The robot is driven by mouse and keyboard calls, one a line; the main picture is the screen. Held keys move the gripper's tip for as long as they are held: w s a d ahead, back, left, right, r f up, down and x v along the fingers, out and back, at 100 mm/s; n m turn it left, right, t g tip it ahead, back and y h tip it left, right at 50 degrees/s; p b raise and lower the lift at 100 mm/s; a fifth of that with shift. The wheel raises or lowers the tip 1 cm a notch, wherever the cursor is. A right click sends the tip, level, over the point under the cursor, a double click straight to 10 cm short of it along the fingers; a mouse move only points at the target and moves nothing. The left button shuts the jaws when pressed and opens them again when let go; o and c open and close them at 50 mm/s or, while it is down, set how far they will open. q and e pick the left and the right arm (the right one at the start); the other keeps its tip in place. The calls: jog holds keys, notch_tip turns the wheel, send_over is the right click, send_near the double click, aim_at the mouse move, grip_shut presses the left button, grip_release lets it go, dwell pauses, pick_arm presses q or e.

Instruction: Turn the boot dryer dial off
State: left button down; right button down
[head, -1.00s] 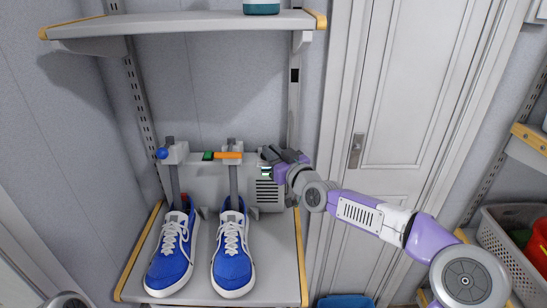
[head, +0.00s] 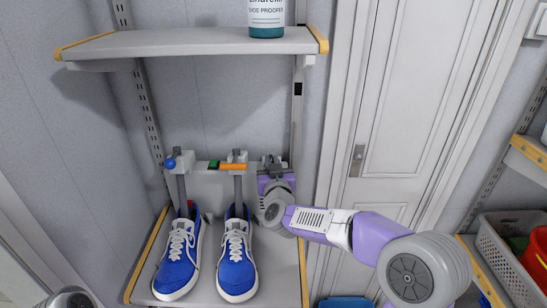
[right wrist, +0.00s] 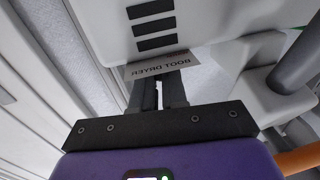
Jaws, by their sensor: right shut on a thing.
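The boot dryer (head: 211,178) is a pale grey unit at the back of the lower shelf, with upright tubes holding a pair of blue shoes (head: 237,265). My right gripper (head: 272,161) is at the dryer's right end and hides much of it. In the right wrist view its dark fingers (right wrist: 159,92) are close together, right by the BOOT DRYER label (right wrist: 160,66) and below the dark vent slots (right wrist: 154,26). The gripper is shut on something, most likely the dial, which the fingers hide. The dial's setting cannot be seen. My left gripper is not in view.
An upper shelf (head: 190,42) with a shoe proofer bottle (head: 266,18) overhangs the dryer. A white door (head: 400,120) and a basket (head: 510,258) are to the right.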

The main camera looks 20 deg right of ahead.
jog(key=shift+a+r+m+h+p, duration=0.1)
jog(key=shift+m+h+p, duration=0.3)
jog(key=shift+h+p, duration=0.15)
jog(key=shift+a+r+m+h+p, duration=0.1)
jog(key=shift+m+h+p, duration=0.3)
jog(key=shift+h, duration=0.25)
jog(key=shift+d+g, duration=0.1)
jog(key=shift+g, duration=0.2)
jog(key=c, duration=1.2)
grip_release()
jog(key=shift+w+f, duration=0.15)
jog(key=shift+o, duration=0.2)
jog(key=v, duration=0.7)
jog(key=shift+s+p, duration=0.3)
jog(key=shift+f, duration=0.1)
